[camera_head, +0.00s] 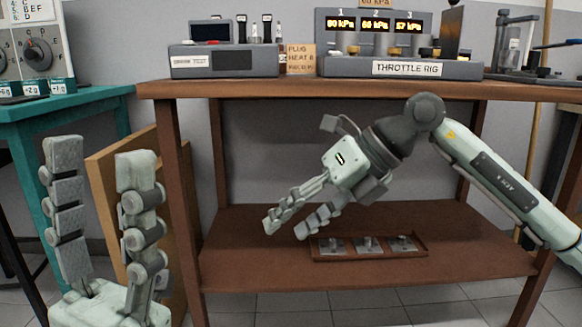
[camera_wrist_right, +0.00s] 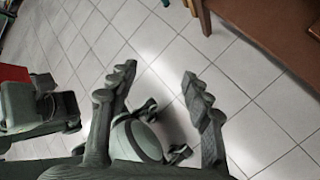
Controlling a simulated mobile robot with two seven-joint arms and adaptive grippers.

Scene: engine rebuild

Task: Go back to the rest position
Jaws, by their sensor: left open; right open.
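My left gripper (camera_head: 100,205) is large in the near left of the head view, fingers pointing up, spread apart and empty. My right gripper (camera_head: 284,228) is in the middle of the head view, in front of the brown workbench, pointing down and to the left. Its fingers are apart with nothing between them. In the right wrist view the same open fingers (camera_wrist_right: 160,92) show over the tiled floor.
The brown workbench (camera_head: 360,90) carries the throttle rig (camera_head: 400,67) and a grey test box (camera_head: 222,60). Its lower shelf (camera_head: 450,258) holds a small tray (camera_head: 368,256) with several metal parts. A teal table (camera_head: 70,103) stands at left. Tiled floor (camera_wrist_right: 240,70) is clear below.

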